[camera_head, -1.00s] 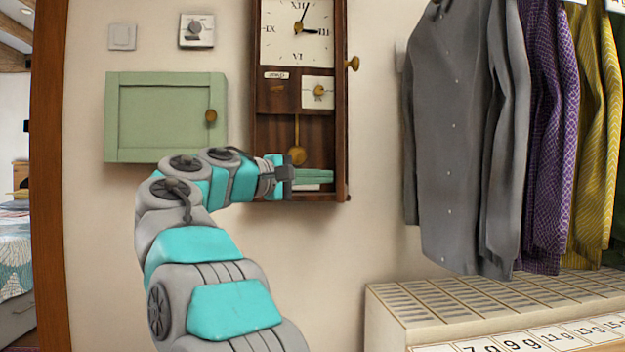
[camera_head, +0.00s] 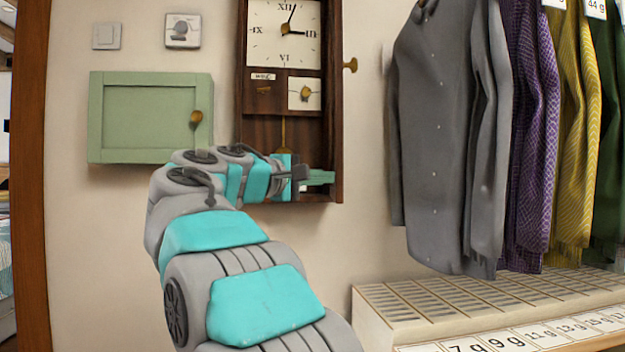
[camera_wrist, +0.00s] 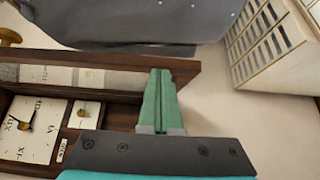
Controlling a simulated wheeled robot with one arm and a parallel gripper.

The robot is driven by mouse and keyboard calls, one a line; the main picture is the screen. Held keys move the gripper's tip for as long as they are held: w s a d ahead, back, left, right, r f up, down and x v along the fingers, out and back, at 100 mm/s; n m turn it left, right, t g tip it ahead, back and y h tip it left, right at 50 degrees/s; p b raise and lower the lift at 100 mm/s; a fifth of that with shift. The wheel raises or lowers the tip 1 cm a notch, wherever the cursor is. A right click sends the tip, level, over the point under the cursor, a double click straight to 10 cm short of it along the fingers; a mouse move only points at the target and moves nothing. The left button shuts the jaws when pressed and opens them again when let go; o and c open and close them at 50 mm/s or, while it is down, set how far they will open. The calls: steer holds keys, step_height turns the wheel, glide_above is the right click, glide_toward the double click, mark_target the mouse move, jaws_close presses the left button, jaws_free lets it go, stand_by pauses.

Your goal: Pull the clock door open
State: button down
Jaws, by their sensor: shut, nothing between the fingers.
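The clock (camera_head: 241,128) is a tall dark wood case on the wall with a white face (camera_head: 284,35). Its door (camera_head: 333,100) stands out from the case along the right side, seen nearly edge-on, with a brass knob (camera_head: 350,65) on its outer face. In the wrist view the clock lies sideways, with the door edge (camera_wrist: 90,58) crossing the picture and the knob (camera_wrist: 10,37) beyond it. My gripper (camera_head: 332,178) is shut and empty at the low end of the case. Its green fingers (camera_wrist: 160,72) reach the inner side of the door; exact contact is unclear.
A green wall cabinet (camera_head: 150,115) hangs left of the clock, below a switch (camera_head: 106,36) and a dial (camera_head: 182,31). A grey shirt (camera_head: 440,140) and other clothes hang to the right, above a slatted shelf (camera_head: 440,305). Bare wall separates clock and clothes.

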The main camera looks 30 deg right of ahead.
steer(key=shift+s+d+n+t, duration=0.35)
steer(key=shift+s+d, duration=0.25)
steer(key=shift+d, duration=0.2)
steer(key=s+d+n+t+y+p, duration=0.1)
steer(key=s+d+n+t+y, duration=0.1)
steer(key=d, duration=0.4)
steer(key=s+d+n+t+y+p, duration=0.1)
steer(key=s+d+n+t+y, duration=0.1)
steer(key=d, duration=0.4)
steer(key=shift+s+d+n+t+y, duration=0.25)
steer(key=shift+n+t, duration=0.2)
steer(key=shift+t, duration=0.9)
steer(key=shift+w, duration=0.1)
